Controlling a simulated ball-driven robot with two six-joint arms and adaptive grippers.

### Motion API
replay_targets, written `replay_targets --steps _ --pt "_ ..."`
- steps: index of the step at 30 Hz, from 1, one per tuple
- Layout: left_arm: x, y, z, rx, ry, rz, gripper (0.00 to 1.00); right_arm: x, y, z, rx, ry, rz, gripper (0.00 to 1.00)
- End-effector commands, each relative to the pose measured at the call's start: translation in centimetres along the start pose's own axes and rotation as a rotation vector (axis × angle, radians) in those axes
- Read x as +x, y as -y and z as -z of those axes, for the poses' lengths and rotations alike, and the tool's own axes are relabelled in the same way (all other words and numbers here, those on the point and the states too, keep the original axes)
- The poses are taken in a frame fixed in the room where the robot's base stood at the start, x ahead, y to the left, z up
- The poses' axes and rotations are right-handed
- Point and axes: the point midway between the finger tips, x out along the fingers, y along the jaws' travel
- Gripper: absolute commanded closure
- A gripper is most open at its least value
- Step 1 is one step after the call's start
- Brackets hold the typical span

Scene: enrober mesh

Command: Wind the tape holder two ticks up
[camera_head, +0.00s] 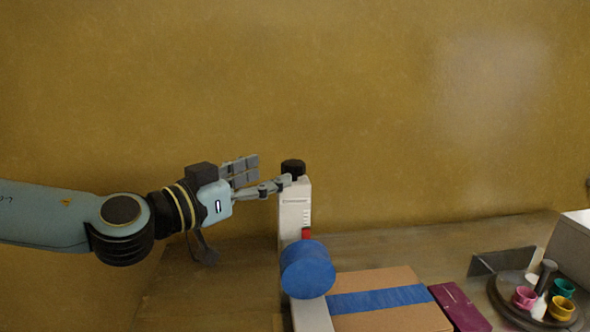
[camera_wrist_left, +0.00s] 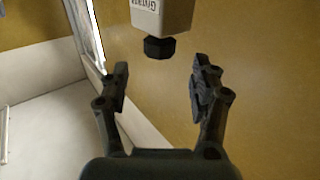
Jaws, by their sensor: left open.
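The tape holder (camera_head: 295,212) is an upright white post with tick marks near its top, a black knob (camera_head: 293,168) on top and a blue tape roll (camera_head: 307,270) low at its front. A small red part (camera_head: 306,233) sits just above the roll. My left gripper (camera_head: 270,175) is open and empty beside the knob, on its left in the head view. In the left wrist view the black knob (camera_wrist_left: 159,47) lies ahead, roughly between the open fingertips (camera_wrist_left: 160,85) and apart from them. My right gripper is not in view.
A cardboard box (camera_head: 385,315) with a blue tape strip lies right of the holder. A purple flat box (camera_head: 458,306) is beside it. A round dark tray (camera_head: 505,300) with small coloured cups stands at the right. The yellow-brown wall (camera_head: 400,120) rises behind.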

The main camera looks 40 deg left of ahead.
Motion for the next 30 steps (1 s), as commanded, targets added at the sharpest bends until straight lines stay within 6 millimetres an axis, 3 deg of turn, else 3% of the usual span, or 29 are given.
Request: replay_targets --steps 2,5,12,16,24,30 --pt "1.6 0.0 -0.1 -0.005 -0.009 0.001 0.37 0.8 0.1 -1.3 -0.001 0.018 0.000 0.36" --pt "3.3 0.1 0.0 -0.005 -0.006 0.006 0.37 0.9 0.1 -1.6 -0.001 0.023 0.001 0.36" --pt "6.1 0.1 0.1 -0.003 -0.001 0.004 0.37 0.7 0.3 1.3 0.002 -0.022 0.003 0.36" --pt "6.8 0.0 0.1 -0.002 -0.001 0.000 0.37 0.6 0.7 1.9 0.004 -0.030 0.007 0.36" --pt "6.9 0.0 0.0 0.000 -0.001 -0.002 0.37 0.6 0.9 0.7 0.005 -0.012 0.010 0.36" --pt "6.9 0.0 0.0 0.000 -0.001 -0.002 0.61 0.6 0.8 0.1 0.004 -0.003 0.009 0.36"
